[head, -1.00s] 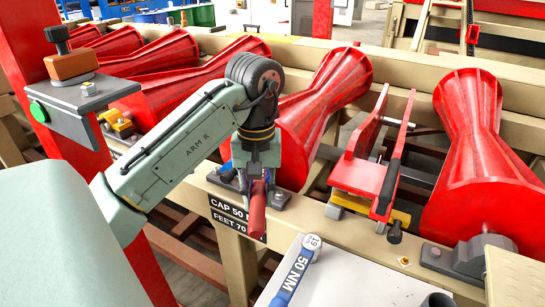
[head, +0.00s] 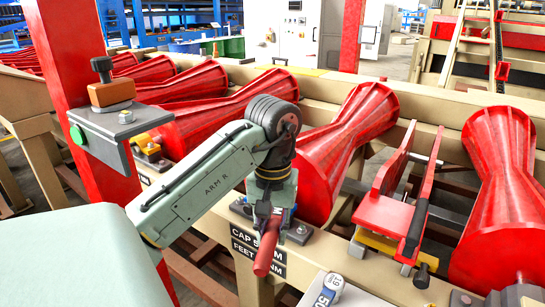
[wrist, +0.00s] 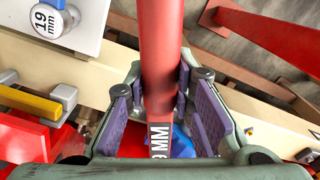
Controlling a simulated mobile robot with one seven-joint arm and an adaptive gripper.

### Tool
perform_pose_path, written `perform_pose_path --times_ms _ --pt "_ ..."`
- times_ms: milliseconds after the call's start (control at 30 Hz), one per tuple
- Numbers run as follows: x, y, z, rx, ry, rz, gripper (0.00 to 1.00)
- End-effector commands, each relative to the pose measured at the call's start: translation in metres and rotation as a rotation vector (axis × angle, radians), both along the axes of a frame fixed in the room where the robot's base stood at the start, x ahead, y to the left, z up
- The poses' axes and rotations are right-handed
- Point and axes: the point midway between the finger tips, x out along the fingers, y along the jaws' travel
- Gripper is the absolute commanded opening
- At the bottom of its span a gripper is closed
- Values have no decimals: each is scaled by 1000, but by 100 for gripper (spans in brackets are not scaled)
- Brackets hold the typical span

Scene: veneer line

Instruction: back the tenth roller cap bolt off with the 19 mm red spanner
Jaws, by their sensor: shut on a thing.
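My gripper (head: 270,207) points down in front of the machine rail and is shut on the red spanner (head: 265,250). In the wrist view the red spanner (wrist: 160,60) runs between the purple pads of my gripper (wrist: 162,98), and a label ending in "9 MM" shows on it. Its handle end points toward the camera side in the head view. Behind it is the grey bearing cap (head: 300,232) of a red roller (head: 345,150). The spanner's jaw and the bolt under it are hidden by my gripper, so I cannot tell whether they meet.
A "CAP 50 NM, FEET 70 NM" sign (head: 258,250) is on the beige frame below. A red bracket (head: 385,215) stands to the right. A red post (head: 75,130) with a grey shelf stands left.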

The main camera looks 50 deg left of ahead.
Motion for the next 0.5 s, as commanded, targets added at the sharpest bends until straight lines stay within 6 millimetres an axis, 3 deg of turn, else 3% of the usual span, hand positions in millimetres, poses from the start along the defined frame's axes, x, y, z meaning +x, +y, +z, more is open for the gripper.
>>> perform_pose_path --times_ms 500 --pt "0 0 -11 1 -1 0 0"
